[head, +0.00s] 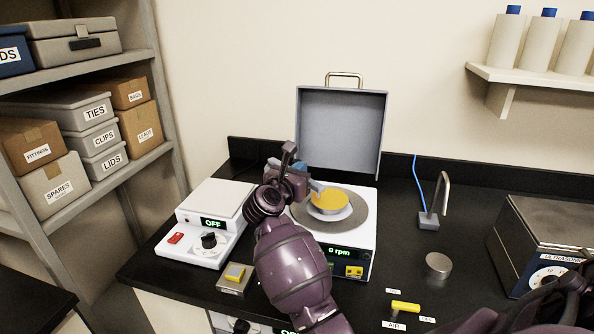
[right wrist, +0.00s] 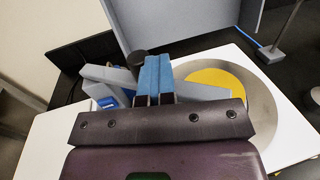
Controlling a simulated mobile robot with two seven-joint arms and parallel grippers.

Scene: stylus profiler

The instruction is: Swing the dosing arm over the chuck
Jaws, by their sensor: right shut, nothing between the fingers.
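The dosing arm (head: 317,187) is a grey bar at the left of the spin coater. My wrist hides much of the bar in the head view. My left gripper is not in view.
The coater's grey lid (head: 340,130) stands open behind. A white hotplate (head: 215,205) reading OFF is at left. A metal cylinder (head: 438,266), a yellow air valve handle (head: 405,307) and an ultrasonic bath (head: 550,235) are at right. The counter between them is clear.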

